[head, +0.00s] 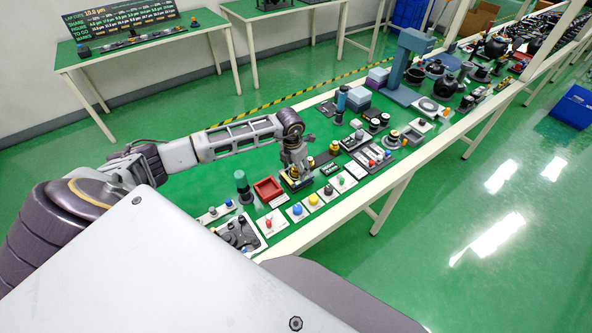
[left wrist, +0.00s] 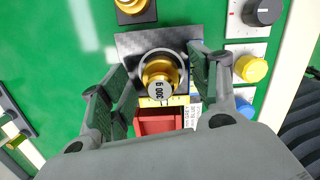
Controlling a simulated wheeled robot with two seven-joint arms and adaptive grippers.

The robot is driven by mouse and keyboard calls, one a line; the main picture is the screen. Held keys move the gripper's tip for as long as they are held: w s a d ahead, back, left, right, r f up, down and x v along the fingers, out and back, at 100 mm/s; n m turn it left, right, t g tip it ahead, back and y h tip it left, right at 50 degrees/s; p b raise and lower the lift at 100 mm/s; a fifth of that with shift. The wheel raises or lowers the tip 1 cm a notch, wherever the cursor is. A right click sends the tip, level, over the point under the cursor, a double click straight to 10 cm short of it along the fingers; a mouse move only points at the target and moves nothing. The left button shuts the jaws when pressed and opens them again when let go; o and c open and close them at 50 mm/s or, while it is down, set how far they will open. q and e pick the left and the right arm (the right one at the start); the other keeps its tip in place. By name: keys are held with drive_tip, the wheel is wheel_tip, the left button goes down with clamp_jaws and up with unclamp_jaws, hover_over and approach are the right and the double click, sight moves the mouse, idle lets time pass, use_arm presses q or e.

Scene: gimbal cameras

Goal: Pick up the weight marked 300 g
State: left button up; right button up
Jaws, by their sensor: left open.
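The brass weight marked 300 g (left wrist: 161,72) stands on a dark plate (left wrist: 128,42) in the left wrist view, with a round ring around its base. Its label reads 300 g on the grey knob. My left gripper (left wrist: 161,84) is open, with one finger on each side of the weight; whether either finger touches it I cannot tell. In the head view my left gripper (head: 296,168) points down over the green table, and the weight is mostly hidden there. My right gripper is not in view.
Another brass weight (left wrist: 132,5) stands on its own plate nearby. A red tray (head: 268,188) lies just left of the gripper. A yellow button (head: 313,199) and a blue button (head: 297,209) sit near the table's front edge. A dark green-topped post (head: 241,180) stands farther left.

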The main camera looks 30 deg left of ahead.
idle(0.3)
use_arm(q)
drive_tip(key=c, duration=1.3)
drive_tip(key=shift+r, duration=0.15)
drive_tip(key=shift+r+b, duration=0.7)
drive_tip(key=shift+r, duration=4.2)
